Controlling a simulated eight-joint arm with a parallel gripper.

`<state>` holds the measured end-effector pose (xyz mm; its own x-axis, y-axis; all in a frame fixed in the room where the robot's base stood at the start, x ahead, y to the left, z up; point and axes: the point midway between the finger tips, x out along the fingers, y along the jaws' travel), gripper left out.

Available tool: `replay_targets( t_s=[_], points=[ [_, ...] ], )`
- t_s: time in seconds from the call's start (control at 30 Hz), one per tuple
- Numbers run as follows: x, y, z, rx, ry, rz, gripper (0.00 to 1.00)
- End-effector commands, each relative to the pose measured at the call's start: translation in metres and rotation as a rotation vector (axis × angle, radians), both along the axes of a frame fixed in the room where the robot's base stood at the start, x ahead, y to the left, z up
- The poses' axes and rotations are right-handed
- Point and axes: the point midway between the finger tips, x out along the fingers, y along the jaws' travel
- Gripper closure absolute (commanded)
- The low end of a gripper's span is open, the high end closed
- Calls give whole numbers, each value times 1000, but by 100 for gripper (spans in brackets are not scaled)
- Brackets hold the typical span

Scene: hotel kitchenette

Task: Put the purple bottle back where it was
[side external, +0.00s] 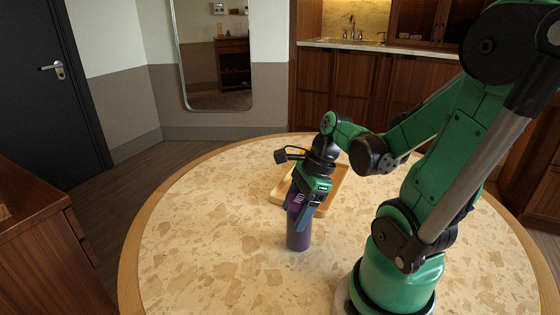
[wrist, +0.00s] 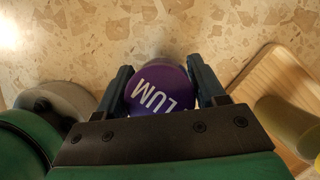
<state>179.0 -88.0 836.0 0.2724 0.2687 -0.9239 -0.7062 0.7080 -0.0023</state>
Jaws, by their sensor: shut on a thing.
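The purple bottle (side external: 298,238) is upright over the round table (side external: 200,240), in front of the wooden tray. I cannot tell whether its base touches the tabletop. My gripper (side external: 303,204) points down and is shut on the upper part of the bottle. In the wrist view the bottle's purple top (wrist: 160,90), with white letters "LUM", sits between the two fingers of my gripper (wrist: 160,78). The fingers hide part of the bottle's sides.
The wooden tray (side external: 279,197) lies on the table behind the bottle, partly hidden by my arm. In the wrist view, the tray (wrist: 262,78) is at the right, with a dull yellow-green rounded object (wrist: 286,122) over it. The tabletop left of the bottle is clear.

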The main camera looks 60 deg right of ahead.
Motion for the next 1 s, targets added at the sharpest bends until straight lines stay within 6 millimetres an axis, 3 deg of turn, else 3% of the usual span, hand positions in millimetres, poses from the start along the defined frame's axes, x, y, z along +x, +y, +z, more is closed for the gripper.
replay_targets(
  t_s=[0.17, 0.2, 0.3, 0.73, 1.0],
  points=[
    [0, 0, -2, 0, 0, 0, 100],
    [0, 0, -3, 0, 0, 0, 34],
    [0, 0, -3, 0, 0, 0, 6],
    [0, 0, 0, 0, 0, 0, 5],
    [-7, -7, 24, 1, 1, -2, 5]
  ],
)
